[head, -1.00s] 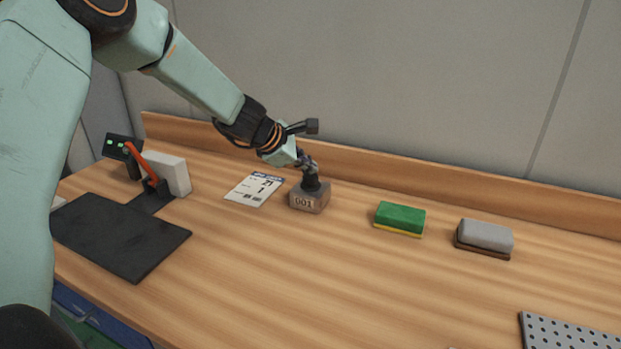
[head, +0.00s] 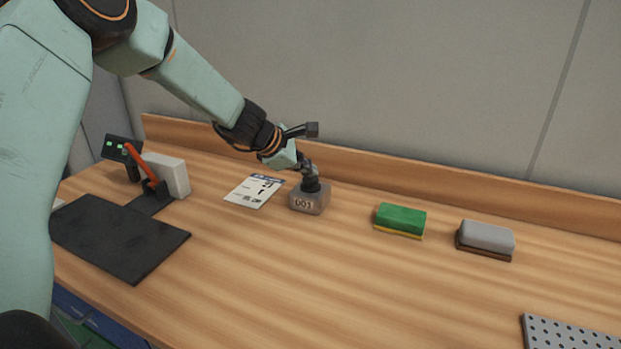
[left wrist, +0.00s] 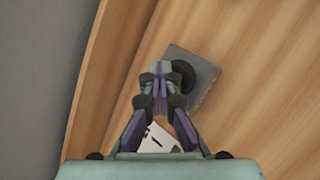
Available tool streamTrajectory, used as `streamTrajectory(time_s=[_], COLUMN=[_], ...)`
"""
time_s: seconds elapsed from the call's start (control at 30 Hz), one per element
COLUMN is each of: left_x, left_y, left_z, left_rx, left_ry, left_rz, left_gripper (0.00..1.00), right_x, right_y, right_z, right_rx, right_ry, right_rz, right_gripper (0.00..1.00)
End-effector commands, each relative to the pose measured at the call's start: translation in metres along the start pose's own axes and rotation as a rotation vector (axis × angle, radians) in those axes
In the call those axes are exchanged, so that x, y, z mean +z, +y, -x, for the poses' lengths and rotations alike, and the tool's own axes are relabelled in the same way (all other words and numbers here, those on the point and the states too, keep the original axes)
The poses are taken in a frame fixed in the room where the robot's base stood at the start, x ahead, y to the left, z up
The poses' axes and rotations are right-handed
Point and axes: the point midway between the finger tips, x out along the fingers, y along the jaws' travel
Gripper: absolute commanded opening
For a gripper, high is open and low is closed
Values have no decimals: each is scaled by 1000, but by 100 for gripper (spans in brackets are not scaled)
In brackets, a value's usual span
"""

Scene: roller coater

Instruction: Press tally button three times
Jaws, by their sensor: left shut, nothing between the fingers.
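The tally counter (head: 307,203) is a small grey-brown box on the wooden bench, with a front display that reads 001. Its round black button (left wrist: 183,76) shows on top in the left wrist view, partly behind my fingers. The counter's grey body (left wrist: 205,74) also shows there. My left gripper (head: 311,179) is shut and empty, with its fingers pointing down at the top of the counter. In the left wrist view the fingertips (left wrist: 160,69) overlap the button's edge. I cannot tell whether they touch it. My right gripper is out of view.
A printed card (head: 255,190) lies left of the counter. A green and yellow sponge (head: 400,219) and a grey block with a brown base (head: 486,239) lie to the right. A dark mat (head: 118,240) and a red-handled device (head: 145,167) are at left. The front middle is clear.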

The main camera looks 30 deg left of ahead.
Motion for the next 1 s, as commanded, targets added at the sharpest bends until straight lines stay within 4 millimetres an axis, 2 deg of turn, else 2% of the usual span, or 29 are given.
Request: streamTrajectory(time_s=[0.57, 1.0], left_x=[-4, -1], left_y=[-4, -1], left_z=[-5, -1], left_rx=[-2, -2], left_ry=[1, 1], left_rz=[0, 0], left_gripper=[0, 0], right_x=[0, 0], right_y=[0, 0], right_z=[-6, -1], right_rx=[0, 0], right_ry=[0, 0], right_rz=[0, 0], right_gripper=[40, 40])
